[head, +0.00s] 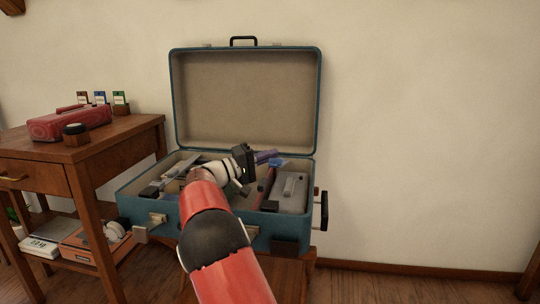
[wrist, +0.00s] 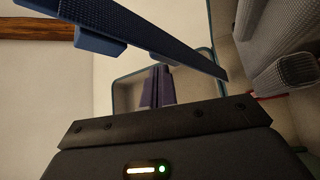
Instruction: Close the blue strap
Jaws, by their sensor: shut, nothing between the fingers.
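The open teal suitcase (head: 188,222) stands with its lid (head: 245,100) raised against the wall. My gripper (head: 244,161) is over the suitcase's open base, shut and empty. The blue strap shows in the head view as a small blue piece (head: 278,163) at the back right of the base, just right of my gripper. In the wrist view a long textured blue strap (wrist: 155,35) crosses the top, close to the camera and apart from the gripper body (wrist: 165,130).
A grey case (head: 290,192) fills the right of the base. A wooden side table (head: 100,140) with a red box (head: 68,123) stands at left.

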